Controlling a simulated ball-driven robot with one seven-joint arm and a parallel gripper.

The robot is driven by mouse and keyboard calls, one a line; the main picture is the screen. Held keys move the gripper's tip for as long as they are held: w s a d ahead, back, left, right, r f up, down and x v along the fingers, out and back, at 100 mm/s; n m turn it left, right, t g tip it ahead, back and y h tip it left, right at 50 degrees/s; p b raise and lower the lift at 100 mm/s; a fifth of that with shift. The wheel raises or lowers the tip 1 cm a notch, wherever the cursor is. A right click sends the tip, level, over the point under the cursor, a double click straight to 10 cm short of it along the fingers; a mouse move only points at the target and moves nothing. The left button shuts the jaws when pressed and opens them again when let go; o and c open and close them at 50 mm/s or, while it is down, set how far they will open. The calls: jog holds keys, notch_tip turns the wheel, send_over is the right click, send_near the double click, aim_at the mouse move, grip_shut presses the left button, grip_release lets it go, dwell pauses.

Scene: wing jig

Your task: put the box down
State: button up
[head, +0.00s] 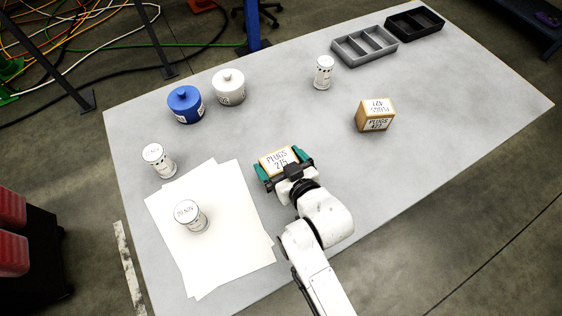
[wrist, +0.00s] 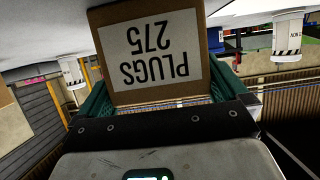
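Whether the box's underside touches the table (head: 330,215) cannot be told. A second tan box (head: 375,115), labelled PLUGS 427, stands apart to the right.
White paper sheets (head: 235,220) lie left of my gripper, with a white canister (head: 190,216) on them. Another canister (head: 158,160), a blue jar (head: 186,105), a white jar (head: 229,87) and a third canister (head: 323,73) stand farther back. Dark trays (head: 365,46) sit at the far edge.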

jog(key=shift+r, duration=0.2)
jog(key=shift+s+d, duration=0.2)
jog(key=shift+s, duration=0.1)
jog(key=v, duration=1.1)
jog(key=shift+r, duration=0.15)
jog(key=shift+s+d, duration=0.1)
